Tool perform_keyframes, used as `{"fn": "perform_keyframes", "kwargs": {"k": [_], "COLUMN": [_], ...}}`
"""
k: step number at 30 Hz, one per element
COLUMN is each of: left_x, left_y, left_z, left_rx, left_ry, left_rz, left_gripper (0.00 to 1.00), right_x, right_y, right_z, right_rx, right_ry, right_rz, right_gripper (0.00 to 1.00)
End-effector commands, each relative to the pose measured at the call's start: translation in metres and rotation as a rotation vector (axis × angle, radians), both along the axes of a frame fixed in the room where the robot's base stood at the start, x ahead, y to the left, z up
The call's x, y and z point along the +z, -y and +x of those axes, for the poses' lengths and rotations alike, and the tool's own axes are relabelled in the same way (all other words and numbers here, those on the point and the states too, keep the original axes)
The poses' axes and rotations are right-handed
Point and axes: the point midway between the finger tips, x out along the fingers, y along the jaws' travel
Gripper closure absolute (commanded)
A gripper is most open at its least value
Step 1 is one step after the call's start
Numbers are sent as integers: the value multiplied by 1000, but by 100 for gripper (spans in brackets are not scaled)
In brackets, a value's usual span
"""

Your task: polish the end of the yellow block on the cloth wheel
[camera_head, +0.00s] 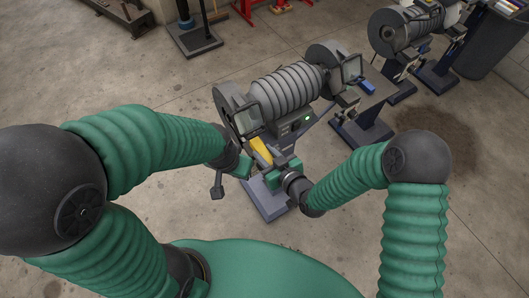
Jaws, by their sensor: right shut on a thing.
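The yellow block (261,151) is in my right gripper (281,168), which is shut on it. The block's upper end points up and left, close to the left end of the grey bench machine (288,92). I cannot tell whether that end touches the wheel there. The left wheel housing (230,107) is dark and round, and its wheel face is mostly hidden. My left gripper (243,167) is just left of the block, low beside the machine. Its jaws are too small and hidden to tell whether they are open or shut.
The machine stands on a pedestal with a dark base (264,197) and shows a green light (307,118). Its right wheel housing (326,52) has a clear shield. A second similar machine (405,27) stands at upper right, by a dark bin (492,45).

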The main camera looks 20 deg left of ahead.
Motion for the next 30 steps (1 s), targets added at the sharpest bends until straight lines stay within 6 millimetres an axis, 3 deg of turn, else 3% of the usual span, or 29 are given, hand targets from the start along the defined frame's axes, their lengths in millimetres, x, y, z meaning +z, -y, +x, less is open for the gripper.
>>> {"fn": "perform_keyframes", "kwargs": {"k": [30], "left_x": [-4], "left_y": [0], "left_z": [0], "left_rx": [0], "left_ry": [0], "left_rz": [0], "left_gripper": [100], "right_x": [1], "right_y": [-10], "right_z": [8], "right_rx": [-1], "right_ry": [3], "right_rz": [2], "right_gripper": [100]}}
